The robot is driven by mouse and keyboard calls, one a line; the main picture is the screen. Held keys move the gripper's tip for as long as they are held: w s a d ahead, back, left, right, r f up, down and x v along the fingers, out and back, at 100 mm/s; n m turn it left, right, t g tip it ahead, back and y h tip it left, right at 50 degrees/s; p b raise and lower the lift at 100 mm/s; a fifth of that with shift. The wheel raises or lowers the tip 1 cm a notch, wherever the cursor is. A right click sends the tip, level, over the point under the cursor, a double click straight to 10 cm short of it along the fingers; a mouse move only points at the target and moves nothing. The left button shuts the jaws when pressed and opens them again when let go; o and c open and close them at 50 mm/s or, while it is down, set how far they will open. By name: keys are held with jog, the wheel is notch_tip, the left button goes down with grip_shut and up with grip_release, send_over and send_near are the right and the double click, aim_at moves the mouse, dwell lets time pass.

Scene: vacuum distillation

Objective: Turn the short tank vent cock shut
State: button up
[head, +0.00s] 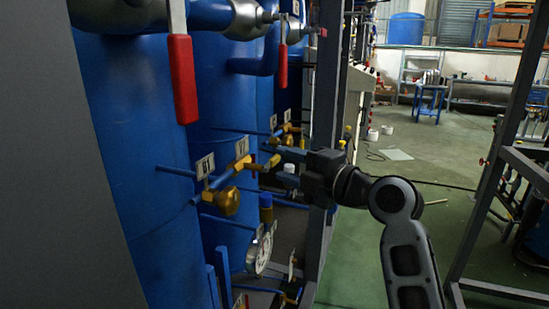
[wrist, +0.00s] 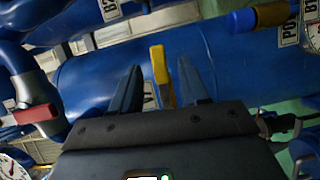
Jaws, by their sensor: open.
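A yellow cock lever (wrist: 159,66) stands upright between the two fingers of my gripper (wrist: 160,75) in the wrist view, with a gap on each side. In the head view a yellow lever (head: 262,165) lies at the fingertips of my gripper (head: 277,158), on thin blue pipework by a blue tank (head: 222,108). My gripper is open and points left towards the tank. The lower end of the lever is partly hidden by my gripper in the wrist view. I cannot tell whether a finger touches it.
A brass valve (head: 226,200) with a tag (head: 205,166) sits left of the lever. A pressure gauge (head: 259,253) hangs below. Red-handled levers (head: 183,80) hang above. A dark frame post (head: 323,100) stands close to my gripper. Green floor (head: 420,165) is open to the right.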

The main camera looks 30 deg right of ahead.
aim_at(277, 162)
jog(key=shift+p+x, duration=0.3)
jog(key=shift+x, duration=1.7)
jog(key=shift+c, duration=0.3)
grip_shut()
